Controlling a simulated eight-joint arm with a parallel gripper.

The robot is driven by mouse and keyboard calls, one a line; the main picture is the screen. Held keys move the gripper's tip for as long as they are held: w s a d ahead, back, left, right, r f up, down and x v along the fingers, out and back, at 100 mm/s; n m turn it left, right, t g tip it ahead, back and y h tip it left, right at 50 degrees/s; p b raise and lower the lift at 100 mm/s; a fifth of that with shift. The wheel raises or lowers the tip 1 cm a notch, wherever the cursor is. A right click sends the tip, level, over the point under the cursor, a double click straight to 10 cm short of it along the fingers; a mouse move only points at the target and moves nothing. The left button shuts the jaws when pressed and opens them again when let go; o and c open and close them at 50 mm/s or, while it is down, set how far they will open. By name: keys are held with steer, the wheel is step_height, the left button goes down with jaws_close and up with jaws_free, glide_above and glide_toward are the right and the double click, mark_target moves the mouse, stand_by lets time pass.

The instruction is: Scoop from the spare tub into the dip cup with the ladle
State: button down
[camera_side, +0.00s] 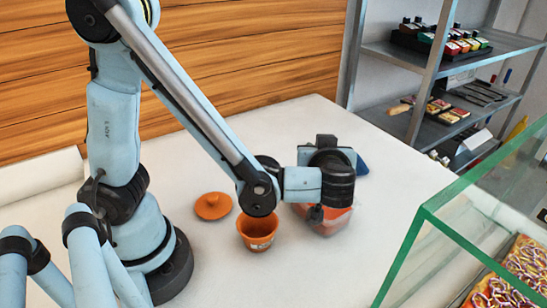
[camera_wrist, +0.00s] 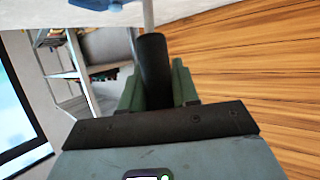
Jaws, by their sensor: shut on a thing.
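My gripper (camera_wrist: 156,84) is shut on the black handle of the ladle (camera_wrist: 154,60), with green fingers on both sides of it. The ladle's thin metal stem runs away from the handle to the top of the wrist view; its bowl is out of sight there. In the side view my wrist hangs over a clear tub with red-orange contents (camera_side: 333,224), partly hiding it. An open orange cup with a label (camera_side: 258,239) stands left of this tub. I cannot tell for certain which is the spare tub and which the dip cup. The ladle's bowl is not clearly visible.
An orange lid (camera_side: 212,206) lies on the white counter (camera_side: 395,190), behind and left of the orange cup. A blue object (camera_side: 362,168) is behind my wrist. A glass case (camera_side: 470,225) with pizza stands at right, and metal shelves (camera_side: 440,68) at the back.

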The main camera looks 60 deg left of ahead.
steer(key=shift+r, duration=0.15)
step_height(320, 180, up, 10)
steer(key=shift+f, duration=0.25)
stand_by(1.4)
steer(key=shift+r, duration=0.15)
steer(key=shift+r, duration=2.8)
steer(key=shift+s, duration=0.1)
steer(key=s+a, duration=0.1)
steer(key=s, duration=1)
steer(key=shift+s, duration=0.4)
stand_by(0.4)
